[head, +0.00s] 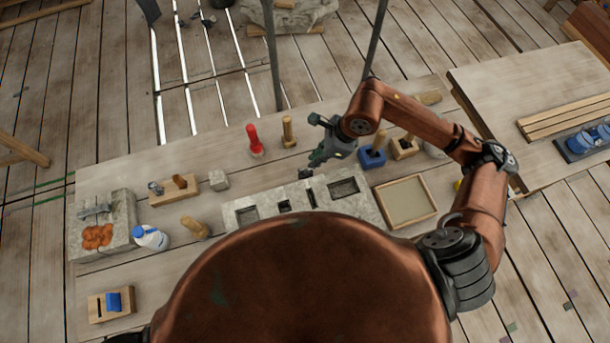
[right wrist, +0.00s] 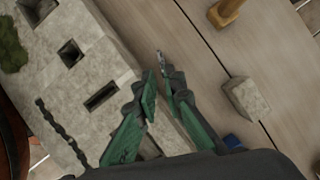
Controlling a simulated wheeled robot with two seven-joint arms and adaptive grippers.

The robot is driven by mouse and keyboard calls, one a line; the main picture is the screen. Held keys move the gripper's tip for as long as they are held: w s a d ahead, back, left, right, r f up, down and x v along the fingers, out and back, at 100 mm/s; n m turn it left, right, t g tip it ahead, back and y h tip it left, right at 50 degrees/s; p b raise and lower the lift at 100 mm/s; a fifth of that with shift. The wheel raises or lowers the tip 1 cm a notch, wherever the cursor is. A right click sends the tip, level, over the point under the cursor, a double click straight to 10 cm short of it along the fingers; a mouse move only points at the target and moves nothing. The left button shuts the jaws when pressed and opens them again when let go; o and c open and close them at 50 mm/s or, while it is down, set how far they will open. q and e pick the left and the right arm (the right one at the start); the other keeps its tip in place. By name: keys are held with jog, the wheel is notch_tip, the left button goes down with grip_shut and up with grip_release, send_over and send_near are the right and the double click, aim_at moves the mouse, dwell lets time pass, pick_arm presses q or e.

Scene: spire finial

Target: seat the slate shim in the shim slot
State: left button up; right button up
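A pale stone slab (head: 265,223) lies on the workbench with several recesses along it. The narrow dark slot (head: 311,198) near its middle looks like the shim slot; the right wrist view also shows this slot (right wrist: 101,97), empty. My right gripper (head: 311,165) is above the slab's far edge. Its green fingers (right wrist: 159,77) are close together around a small, thin dark piece, which looks like the slate shim (right wrist: 161,60). This piece (head: 306,173) shows just below the fingertips in the head view, apart from the slot. My left gripper is out of view.
Behind the slab stand a red-handled tool (head: 254,140) and a wooden peg (head: 288,131). A blue holder (head: 372,157) and a shallow wooden tray (head: 432,216) are at the right.

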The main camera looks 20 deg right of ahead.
aim_at(300, 178)
notch_tip(300, 178, down, 3)
jog(key=shift+w+f+b, duration=0.1)
jog(key=shift+f+b, duration=0.1)
jog(key=shift+b, duration=0.75)
jog(key=shift+f+b, duration=0.3)
jog(key=shift+f, duration=0.15)
jog(key=x, duration=0.7)
jog(key=shift+f, duration=0.25)
grip_shut()
jog(key=shift+r, duration=0.15)
